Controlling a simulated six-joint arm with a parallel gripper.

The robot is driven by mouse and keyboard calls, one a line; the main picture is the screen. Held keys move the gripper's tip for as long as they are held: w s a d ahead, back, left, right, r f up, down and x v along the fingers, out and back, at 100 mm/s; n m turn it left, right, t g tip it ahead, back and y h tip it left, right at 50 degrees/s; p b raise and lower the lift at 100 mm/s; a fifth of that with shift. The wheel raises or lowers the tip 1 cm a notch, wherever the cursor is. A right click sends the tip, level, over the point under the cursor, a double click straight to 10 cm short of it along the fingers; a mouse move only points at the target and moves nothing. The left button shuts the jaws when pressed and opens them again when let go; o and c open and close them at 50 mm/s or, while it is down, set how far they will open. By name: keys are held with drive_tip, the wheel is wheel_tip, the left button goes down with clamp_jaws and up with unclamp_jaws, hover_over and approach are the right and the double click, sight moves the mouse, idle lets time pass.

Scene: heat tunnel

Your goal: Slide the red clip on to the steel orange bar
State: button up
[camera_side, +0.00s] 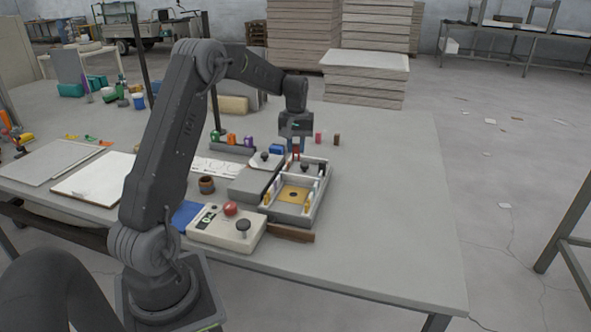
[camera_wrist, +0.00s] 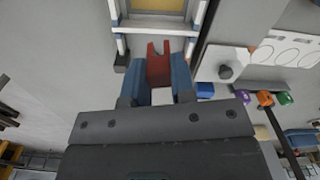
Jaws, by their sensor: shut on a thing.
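The red clip (camera_wrist: 158,66) is a small block with a notch in its far end, held between the two blue fingers of my gripper (camera_wrist: 159,82) in the wrist view. In the side view my gripper (camera_side: 296,147) points down over the far end of a grey open frame (camera_side: 319,196), with a bit of red between the fingers. The clip appears clear of the frame's near crosspiece in the wrist view (camera_wrist: 152,31). Small orange-yellow pieces (camera_side: 267,199) sit at the frame's left side. I cannot tell which bar is the steel orange one.
A control box (camera_side: 228,229) with a red button stands in front of the frame. A grey lid-like block (camera_side: 254,181) is on its left. A rack (camera_side: 232,148) with green, orange and purple pieces stands behind. The table's right side is clear.

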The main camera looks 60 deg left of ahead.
drive_tip(key=w+a+m, duration=0.1)
drive_tip(key=a+m, duration=0.1)
drive_tip(key=a, duration=0.7)
drive_tip(key=shift+w+a+r+m, duration=0.15)
drive_tip(key=shift+w+m, duration=0.1)
drive_tip(key=shift+m, duration=0.15)
hover_over(287, 163)
drive_tip(key=shift+f, duration=2.9)
drive_tip(key=shift+f, duration=1.8)
drive_tip(key=o, duration=1)
drive_tip(key=shift+r, duration=0.1)
